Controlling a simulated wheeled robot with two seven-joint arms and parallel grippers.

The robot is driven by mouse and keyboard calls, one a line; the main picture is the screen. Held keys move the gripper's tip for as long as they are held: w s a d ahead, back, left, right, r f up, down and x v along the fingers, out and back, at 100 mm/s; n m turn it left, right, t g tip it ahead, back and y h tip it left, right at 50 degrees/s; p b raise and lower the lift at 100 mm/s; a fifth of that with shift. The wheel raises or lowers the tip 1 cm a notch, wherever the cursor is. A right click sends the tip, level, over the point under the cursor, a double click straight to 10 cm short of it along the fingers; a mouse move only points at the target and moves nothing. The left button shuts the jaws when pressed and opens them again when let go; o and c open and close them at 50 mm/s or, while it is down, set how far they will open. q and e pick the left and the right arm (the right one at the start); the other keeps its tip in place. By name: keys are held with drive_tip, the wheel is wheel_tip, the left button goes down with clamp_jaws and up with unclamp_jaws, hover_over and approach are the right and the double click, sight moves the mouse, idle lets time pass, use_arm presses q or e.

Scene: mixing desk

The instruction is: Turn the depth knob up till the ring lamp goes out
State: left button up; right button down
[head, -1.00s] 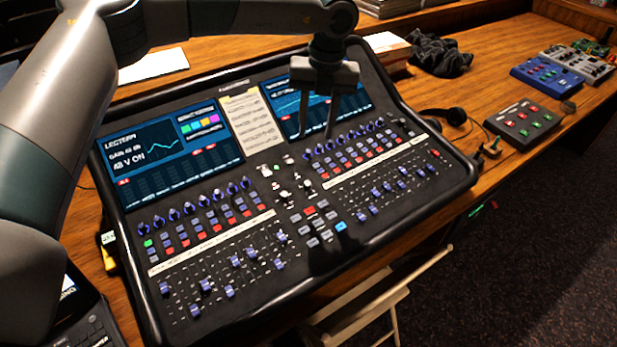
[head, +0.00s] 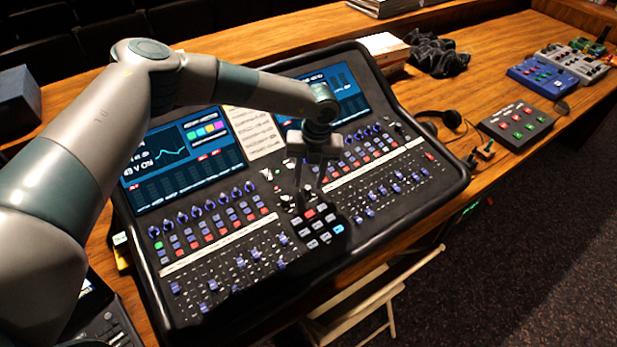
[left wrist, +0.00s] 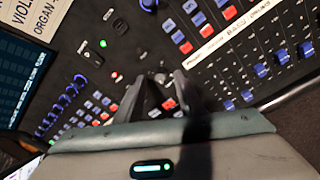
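The mixing desk (head: 452,183) fills the middle of the head view. My left gripper (head: 310,187) hangs over its central section, fingers down and apart. In the left wrist view the fingers (left wrist: 158,82) are spread. A small pale knob-like part (left wrist: 160,76) shows near the gap between the tips; contact cannot be told. A red light (left wrist: 114,75) and a green light (left wrist: 103,43) glow on the panel nearby, with a dark knob (left wrist: 120,26) beside the green one. I cannot read which knob is the depth knob. My right gripper is not in view.
Two screens (head: 187,150) stand at the back of the desk with a paper sheet (head: 257,135) between them. A headset (head: 447,117) and a button box (head: 516,124) lie to the right. A wooden chair (head: 375,300) stands in front.

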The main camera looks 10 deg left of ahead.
use_arm(q)
drive_tip(key=shift+a+f, duration=0.1)
drive_tip(key=shift+f, duration=0.85)
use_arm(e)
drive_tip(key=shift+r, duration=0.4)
use_arm(q)
clamp_jaws()
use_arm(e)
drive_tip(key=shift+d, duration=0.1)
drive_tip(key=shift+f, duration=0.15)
